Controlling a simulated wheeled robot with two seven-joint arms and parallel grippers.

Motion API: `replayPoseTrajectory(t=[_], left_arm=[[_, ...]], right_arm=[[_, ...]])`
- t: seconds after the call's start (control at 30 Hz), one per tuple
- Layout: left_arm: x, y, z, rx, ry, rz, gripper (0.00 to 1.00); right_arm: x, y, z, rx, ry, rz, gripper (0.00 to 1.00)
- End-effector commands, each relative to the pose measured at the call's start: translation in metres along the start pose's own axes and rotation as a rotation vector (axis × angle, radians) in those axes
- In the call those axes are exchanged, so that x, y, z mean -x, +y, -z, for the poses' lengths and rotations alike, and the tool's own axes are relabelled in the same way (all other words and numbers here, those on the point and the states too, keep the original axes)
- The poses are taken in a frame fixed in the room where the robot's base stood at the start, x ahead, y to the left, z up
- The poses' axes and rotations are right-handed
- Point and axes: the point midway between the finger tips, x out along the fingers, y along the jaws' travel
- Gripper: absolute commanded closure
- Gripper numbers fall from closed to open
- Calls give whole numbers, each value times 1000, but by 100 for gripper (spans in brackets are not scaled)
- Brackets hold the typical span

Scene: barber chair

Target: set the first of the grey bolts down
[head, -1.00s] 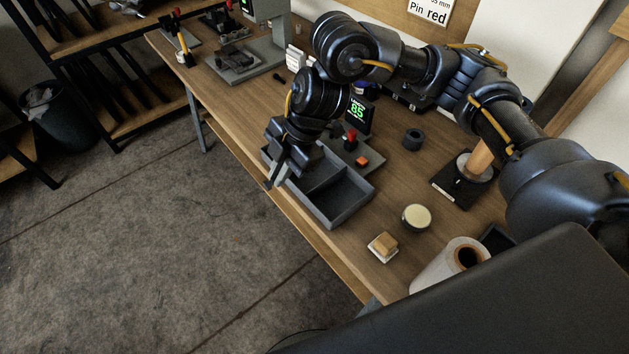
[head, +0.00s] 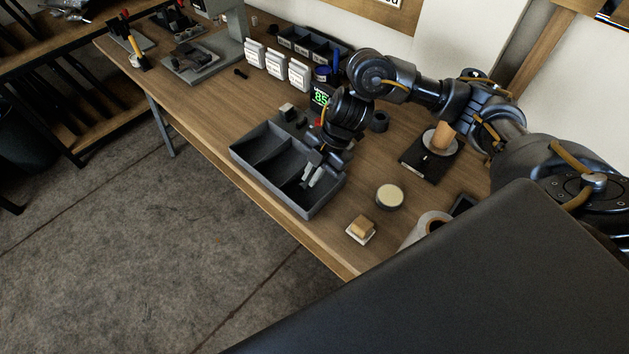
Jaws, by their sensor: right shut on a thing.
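The dark grey divided tray (head: 268,188) stands near the front edge of the bench. My right gripper (head: 312,179) points down over the tray's right-hand compartment, its fingertips low and close to the tray. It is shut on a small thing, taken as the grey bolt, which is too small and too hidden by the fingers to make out. I cannot tell whether it touches the tray floor. The other tray compartments look empty. My left gripper is out of view.
Behind the tray stands a green-lit display (head: 321,98). Right of it are a round cream-topped tin (head: 389,196), a wooden block on a white pad (head: 361,228) and a black stand (head: 425,161). White labelled boxes (head: 277,65) stand farther back. Bench left of the tray is fairly clear.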

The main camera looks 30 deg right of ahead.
Motion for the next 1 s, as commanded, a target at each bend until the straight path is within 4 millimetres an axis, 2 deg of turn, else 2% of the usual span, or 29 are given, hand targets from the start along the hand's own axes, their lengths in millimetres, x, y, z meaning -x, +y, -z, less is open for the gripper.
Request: replayPoseTrajectory(t=[0.13, 0.33, 0.77, 0.8, 0.83, 1.0], left_arm=[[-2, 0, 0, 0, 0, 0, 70], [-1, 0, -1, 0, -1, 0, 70], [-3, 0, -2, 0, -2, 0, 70], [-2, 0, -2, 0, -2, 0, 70], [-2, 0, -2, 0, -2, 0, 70], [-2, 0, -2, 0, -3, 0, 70]], right_arm=[[-5, -5, -8, -4, 0, 2, 100], [-29, -9, -16, -2, 1, 1, 100], [-34, -10, -19, 0, 0, 0, 100], [-33, -10, -19, 0, 0, 0, 85], [-33, -10, -19, 0, 0, 0, 81], [-34, -10, -19, 0, -1, 2, 81]])
